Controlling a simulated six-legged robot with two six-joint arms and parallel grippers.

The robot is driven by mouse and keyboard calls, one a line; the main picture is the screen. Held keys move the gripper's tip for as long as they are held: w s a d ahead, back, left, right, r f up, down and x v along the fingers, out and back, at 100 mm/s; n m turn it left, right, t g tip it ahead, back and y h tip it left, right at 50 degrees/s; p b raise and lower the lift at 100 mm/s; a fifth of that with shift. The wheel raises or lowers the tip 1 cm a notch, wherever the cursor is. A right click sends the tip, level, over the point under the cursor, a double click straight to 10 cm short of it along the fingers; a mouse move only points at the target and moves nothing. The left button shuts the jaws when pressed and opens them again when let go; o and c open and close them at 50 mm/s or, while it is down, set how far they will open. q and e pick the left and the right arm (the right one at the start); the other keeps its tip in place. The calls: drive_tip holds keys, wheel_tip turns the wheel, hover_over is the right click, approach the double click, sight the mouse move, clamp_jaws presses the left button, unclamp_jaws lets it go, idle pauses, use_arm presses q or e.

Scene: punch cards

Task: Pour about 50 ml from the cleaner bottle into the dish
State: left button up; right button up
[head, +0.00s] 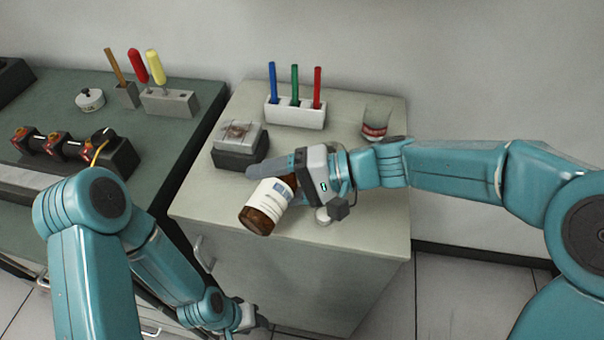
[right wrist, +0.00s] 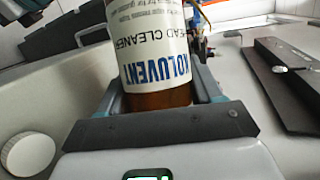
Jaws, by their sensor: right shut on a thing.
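The cleaner bottle (head: 268,204), brown with a white label, is tilted over the right-hand cabinet. In the right wrist view the bottle (right wrist: 152,50) shows upside-down lettering, and I see no liquid stream. A clear vessel with red at its base (head: 376,122) stands at the back right; I cannot tell whether it is the dish. My left gripper (head: 262,322) hangs low in front of the cabinet, its jaws unclear.
A white cap (head: 323,216) lies below my right wrist. A dark box with a pale top (head: 240,144) stands left of the gripper. A white holder with pens (head: 296,113) stands behind. The cabinet top's front right is clear.

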drive_tip(key=shift+s+a, duration=0.1)
drive_tip(key=shift+s, duration=0.25)
idle(1.0)
drive_tip(key=shift+r, duration=0.1)
idle(2.6)
drive_tip(key=shift+r+n+p, duration=0.3)
drive_tip(key=shift+r+p, duration=0.45)
drive_tip(key=shift+r, duration=0.05)
drive_tip(key=shift+d+f+n+t+h+b, duration=0.2)
drive_tip(key=shift+f+n+t+h+b, duration=0.6)
drive_tip(key=shift+f+n, duration=0.1)
drive_tip(key=shift+w+d+f+n+b, duration=0.1)
drive_tip(key=shift+w+f+n+b, duration=0.3)
drive_tip(key=shift+b, duration=0.5)
drive_tip(key=shift+r+h, duration=0.15)
drive_tip(key=shift+h, duration=0.15)
drive_tip(key=shift+s+r, duration=0.15)
drive_tip(key=shift+r, duration=0.05)
drive_tip(key=shift+w+f, duration=0.1)
drive_tip(key=shift+w, duration=0.1)
